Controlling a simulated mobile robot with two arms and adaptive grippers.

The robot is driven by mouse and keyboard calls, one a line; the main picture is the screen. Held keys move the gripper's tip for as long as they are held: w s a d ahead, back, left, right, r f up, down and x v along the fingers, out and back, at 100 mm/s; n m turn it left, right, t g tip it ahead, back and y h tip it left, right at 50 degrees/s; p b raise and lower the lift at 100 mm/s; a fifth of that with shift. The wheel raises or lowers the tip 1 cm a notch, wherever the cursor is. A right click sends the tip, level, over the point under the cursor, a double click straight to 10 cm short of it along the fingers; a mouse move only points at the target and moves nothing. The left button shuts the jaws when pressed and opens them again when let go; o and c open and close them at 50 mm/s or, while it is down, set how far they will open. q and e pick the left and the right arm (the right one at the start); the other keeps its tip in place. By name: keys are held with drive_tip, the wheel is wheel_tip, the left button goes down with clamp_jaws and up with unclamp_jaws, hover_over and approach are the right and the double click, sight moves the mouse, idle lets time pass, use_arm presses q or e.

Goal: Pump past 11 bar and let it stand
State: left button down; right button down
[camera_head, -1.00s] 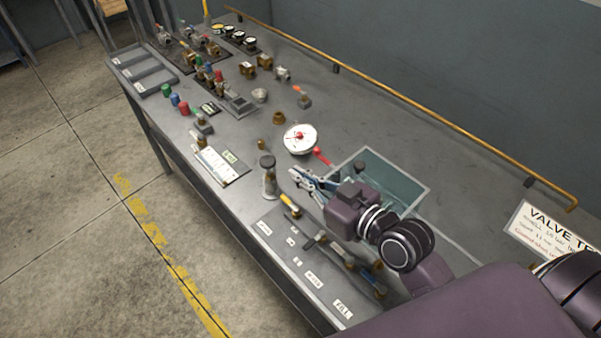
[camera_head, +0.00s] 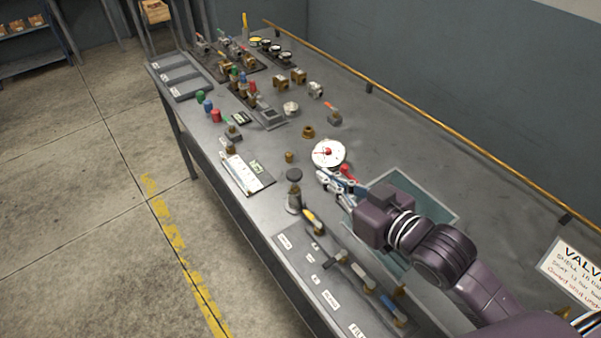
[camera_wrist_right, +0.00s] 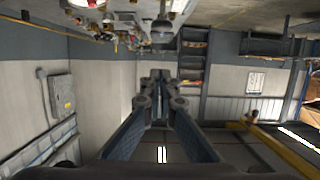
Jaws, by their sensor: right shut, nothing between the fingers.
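A white round pressure gauge (camera_head: 328,153) with a red centre and needle lies on the grey bench. A red part (camera_head: 347,171) sits just below it, close to my right gripper. A pump (camera_head: 294,190) with a dark round top stands upright left of the gripper. My right gripper (camera_head: 326,180) is shut and empty, near the gauge and pump; contact cannot be told. In the right wrist view its fingers (camera_wrist_right: 161,78) meet with nothing between them. The gauge reading is too small to read. My left gripper is out of view.
A teal-bottomed tray (camera_head: 440,205) lies partly hidden behind my right arm. Fittings, caps and small gauges (camera_head: 266,42) crowd the far bench. A yellow rail (camera_head: 430,123) runs along the back edge. A printed sign (camera_head: 578,275) stands at right.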

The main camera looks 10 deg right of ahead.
drive_tip(key=shift+w, duration=0.15)
drive_tip(key=p, duration=0.3)
hover_over(294, 176)
drive_tip(key=s+d, duration=0.1)
wheel_tip(294, 176, down, 2)
drive_tip(key=f, duration=0.4)
drive_tip(key=shift+s+d+f, duration=0.1)
drive_tip(key=shift+s+f, duration=0.1)
drive_tip(key=shift+f, duration=0.1)
drive_tip(key=shift+f, duration=0.1)
wheel_tip(294, 176, down, 4)
drive_tip(key=shift+r+b, duration=0.2)
drive_tip(key=shift+b, duration=0.5)
